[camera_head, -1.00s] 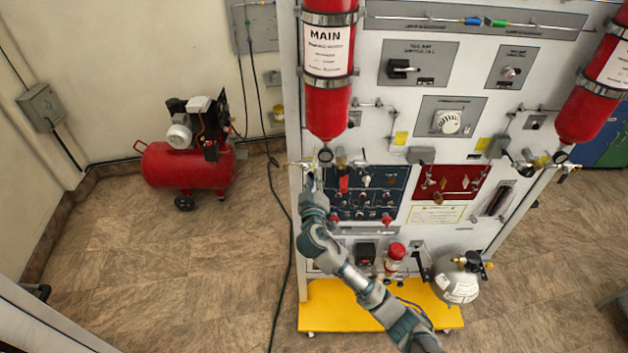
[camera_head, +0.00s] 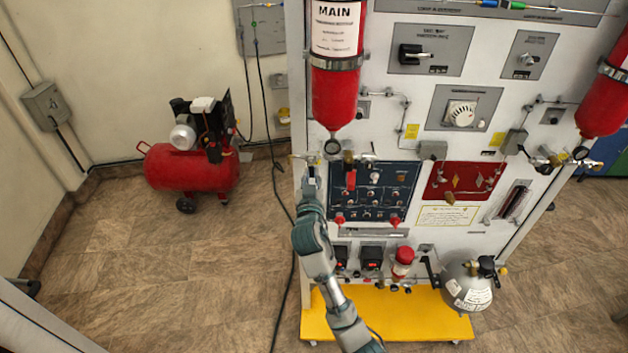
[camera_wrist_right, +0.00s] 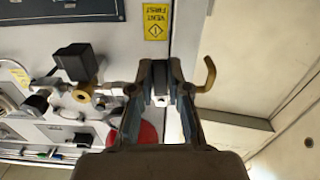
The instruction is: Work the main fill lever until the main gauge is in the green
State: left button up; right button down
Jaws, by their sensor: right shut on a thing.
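The red MAIN cylinder (camera_head: 337,85) hangs at the panel's upper left. The small round main gauge (camera_head: 332,147) sits just under it, and its needle is too small to read. My right gripper (camera_head: 311,163) is at the panel's left edge, level with the fittings under the cylinder. In the right wrist view my right gripper (camera_wrist_right: 161,82) is shut on a small part between its fingertips, at the end of the valve line. I take this for the main fill lever, mostly hidden by the fingers. My left gripper is not in view.
In the wrist view a yellow hook (camera_wrist_right: 208,74) stands right beside the fingers, and a brass fitting (camera_wrist_right: 81,92) and black knob (camera_wrist_right: 75,61) lie to the left. A blue switch panel (camera_head: 374,191) is right of my arm. A red compressor (camera_head: 192,165) stands on the floor at left.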

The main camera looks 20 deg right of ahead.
jog(key=shift+a+f+m, duration=0.2)
jog(key=shift+f+m, duration=0.2)
jog(key=c, duration=1.1)
grip_release()
jog(key=shift+w, duration=0.15)
jog(key=shift+r, duration=0.2)
jog(key=v, duration=1.2)
jog(key=shift+a, duration=0.15)
